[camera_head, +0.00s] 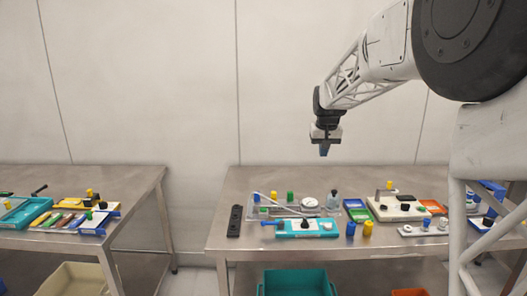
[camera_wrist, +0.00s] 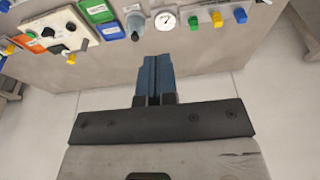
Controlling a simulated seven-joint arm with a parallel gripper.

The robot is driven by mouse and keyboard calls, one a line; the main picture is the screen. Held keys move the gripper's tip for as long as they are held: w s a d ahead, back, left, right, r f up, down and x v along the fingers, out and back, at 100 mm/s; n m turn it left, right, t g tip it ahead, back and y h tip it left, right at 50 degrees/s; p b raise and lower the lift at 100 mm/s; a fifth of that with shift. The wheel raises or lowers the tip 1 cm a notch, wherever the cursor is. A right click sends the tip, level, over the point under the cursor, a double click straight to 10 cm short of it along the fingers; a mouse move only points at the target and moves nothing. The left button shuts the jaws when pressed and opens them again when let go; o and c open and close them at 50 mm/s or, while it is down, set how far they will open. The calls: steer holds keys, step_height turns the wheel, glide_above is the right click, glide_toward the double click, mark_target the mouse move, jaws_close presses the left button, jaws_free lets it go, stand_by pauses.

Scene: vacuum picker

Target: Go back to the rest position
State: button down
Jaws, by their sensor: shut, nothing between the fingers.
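My gripper (camera_head: 324,149) hangs from my white arm above the right-hand metal table (camera_head: 220,215), clear of everything on it. Its blue fingers point down. In the wrist view the two blue fingers of my gripper (camera_wrist: 154,65) lie together, shut with nothing between them.
The right table holds a teal board (camera_head: 325,230), a black strip (camera_head: 235,220), a beige box (camera_head: 395,212) and several small coloured pieces. A second table (camera_head: 140,200) with similar items stands left, across a gap. A teal bin (camera_head: 297,283) sits below. The air around my gripper is free.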

steer(key=s+r, duration=0.2)
steer(key=s, duration=1.3)
steer(key=s+f, duration=0.3)
steer(key=s, duration=0.9)
steer(key=s+a+f, duration=0.1)
steer(key=s+f, duration=0.3)
steer(key=s, duration=0.9)
steer(key=s+f, duration=0.3)
steer(key=s, duration=1)
steer(key=shift+s+a+f, duration=0.2)
steer(key=shift+a+f, duration=0.1)
steer(key=shift+a, duration=0.05)
steer(key=shift+w, duration=0.1)
steer(key=w+d+f, duration=0.2)
steer(key=w, duration=2.2)
steer(key=w+d+f, duration=0.1)
steer(key=w+d, duration=0.2)
steer(key=w, duration=2.2)
steer(key=w+d+f, duration=0.2)
steer(key=w, duration=2.2)
steer(key=shift+w+d+f, duration=0.3)
steer(key=shift+w+d, duration=0.1)
